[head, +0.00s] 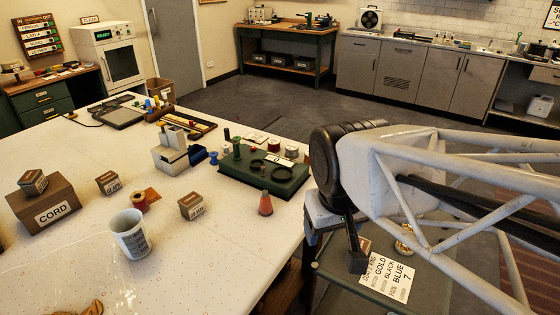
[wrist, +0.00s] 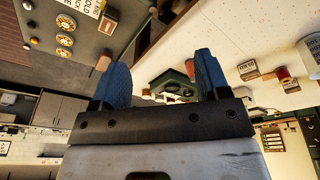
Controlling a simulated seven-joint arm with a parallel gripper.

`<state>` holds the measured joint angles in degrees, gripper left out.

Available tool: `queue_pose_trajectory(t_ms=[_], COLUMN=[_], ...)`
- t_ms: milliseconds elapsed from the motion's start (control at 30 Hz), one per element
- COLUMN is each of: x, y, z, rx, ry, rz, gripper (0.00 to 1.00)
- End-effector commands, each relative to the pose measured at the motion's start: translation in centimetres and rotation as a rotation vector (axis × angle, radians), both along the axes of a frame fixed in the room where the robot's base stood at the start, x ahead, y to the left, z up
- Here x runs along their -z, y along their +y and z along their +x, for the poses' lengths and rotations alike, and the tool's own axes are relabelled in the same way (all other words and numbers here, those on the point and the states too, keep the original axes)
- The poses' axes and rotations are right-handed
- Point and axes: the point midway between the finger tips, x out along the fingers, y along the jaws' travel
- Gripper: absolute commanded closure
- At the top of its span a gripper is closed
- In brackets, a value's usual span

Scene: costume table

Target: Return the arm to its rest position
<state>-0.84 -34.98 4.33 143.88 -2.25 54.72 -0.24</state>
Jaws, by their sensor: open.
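My gripper (head: 334,252) hangs past the right edge of the white table, beside a low green cart (head: 328,277). In the wrist view its two blue fingers (wrist: 163,62) stand wide apart with nothing between them. The finger pads are mostly hidden in the head view. My arm reaches in from the right and covers part of the floor and cart.
An order card (head: 387,278) and gold pieces (head: 404,240) lie on the cart.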

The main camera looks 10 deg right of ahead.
Motion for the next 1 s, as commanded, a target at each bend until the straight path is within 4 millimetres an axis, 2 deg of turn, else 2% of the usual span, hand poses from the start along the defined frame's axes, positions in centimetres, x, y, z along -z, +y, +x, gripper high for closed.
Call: queue_pose_trajectory(t_ms=[200,1000], x=[0.28,0.26], y=[-0.29,-0.28], z=[-1.04,-1.03], rx=[0.055,0.055], ry=[-0.022,-0.022], rz=[0.031,0.031], gripper=[0.31,0.31])
